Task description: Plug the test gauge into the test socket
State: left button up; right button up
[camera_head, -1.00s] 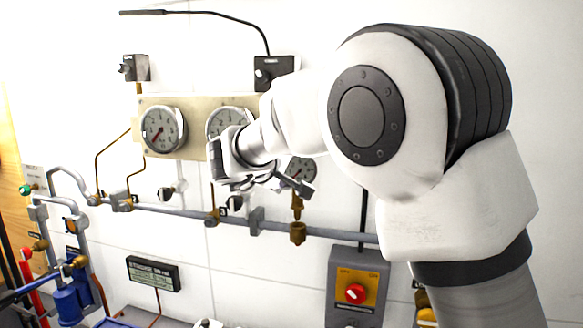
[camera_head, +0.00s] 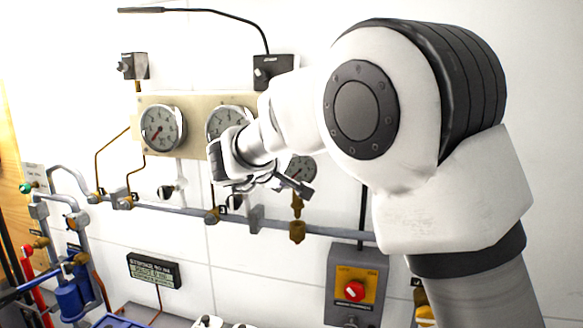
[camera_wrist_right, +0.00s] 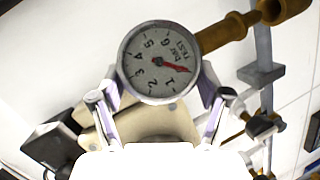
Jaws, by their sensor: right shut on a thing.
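The test gauge (camera_wrist_right: 158,62) is a round white dial with a red needle and the word TEST on its face. My right gripper (camera_head: 292,183) is shut on it, with one finger on each side of the dial in the right wrist view. The gauge (camera_head: 302,167) shows partly behind my arm in the head view. Its brass stem (camera_wrist_right: 222,35) points at the brass test socket (camera_wrist_right: 282,9). In the head view the stem hangs just above the socket (camera_head: 297,232), roughly in line. I cannot tell whether the tip has entered it. My left gripper is out of view.
A grey pipe (camera_head: 170,208) runs along the white wall, close to the socket. Two fixed gauges sit on a beige panel (camera_head: 190,145) left of my wrist. A switch box with a red knob (camera_head: 355,291) is below right. Valves and blue fittings (camera_head: 70,300) crowd the lower left.

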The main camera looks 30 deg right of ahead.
jog(key=shift+f, duration=1.9)
jog(key=o, duration=1.3)
jog(key=shift+f, duration=0.1)
jog(key=shift+a, duration=0.1)
